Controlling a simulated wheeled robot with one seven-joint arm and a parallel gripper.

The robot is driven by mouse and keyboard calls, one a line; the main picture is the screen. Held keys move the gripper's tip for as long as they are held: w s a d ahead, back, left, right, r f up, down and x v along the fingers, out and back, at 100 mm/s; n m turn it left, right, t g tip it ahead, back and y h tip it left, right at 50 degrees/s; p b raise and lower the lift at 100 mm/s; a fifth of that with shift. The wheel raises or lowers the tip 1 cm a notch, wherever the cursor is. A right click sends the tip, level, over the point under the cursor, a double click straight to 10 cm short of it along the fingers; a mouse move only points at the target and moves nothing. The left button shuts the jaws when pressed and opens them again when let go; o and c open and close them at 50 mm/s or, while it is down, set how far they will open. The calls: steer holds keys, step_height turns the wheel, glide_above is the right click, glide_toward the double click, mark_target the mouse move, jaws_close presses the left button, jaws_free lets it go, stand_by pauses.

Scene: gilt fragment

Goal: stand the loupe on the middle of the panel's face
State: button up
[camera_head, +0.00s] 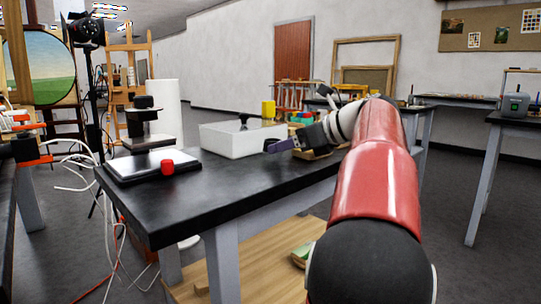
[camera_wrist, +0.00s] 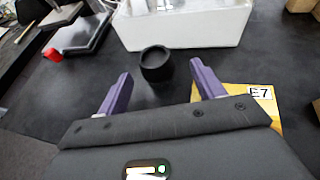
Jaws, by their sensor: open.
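The loupe (camera_wrist: 156,64), a short black cup-like cylinder, stands on the black table in front of the white box. My gripper (camera_wrist: 158,88) is open and empty, its two purple fingers pointing toward the loupe. In the wrist view the loupe appears ahead of the gap between the fingertips, apart from both. A flat golden piece (camera_wrist: 233,94) with an "E7" label, apparently the panel, lies right of the loupe, partly hidden by my right finger and gripper body. In the head view my gripper (camera_head: 272,146) is low over the table; I cannot make out the loupe there.
The white box (camera_head: 235,143) stands just behind the loupe. A dark-edged pale slab (camera_head: 140,168), a red cylinder (camera_head: 167,167) and a black microscope-like stand (camera_head: 143,120) are at the table's left. Bare table (camera_head: 215,187) lies in front.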

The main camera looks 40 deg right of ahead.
steer(key=x, duration=0.2)
steer(key=b+x, duration=0.1)
steer(key=x, duration=0.2)
steer(key=shift+w+a, duration=0.2)
steer(key=shift+a, duration=0.1)
steer(key=c, duration=1.1)
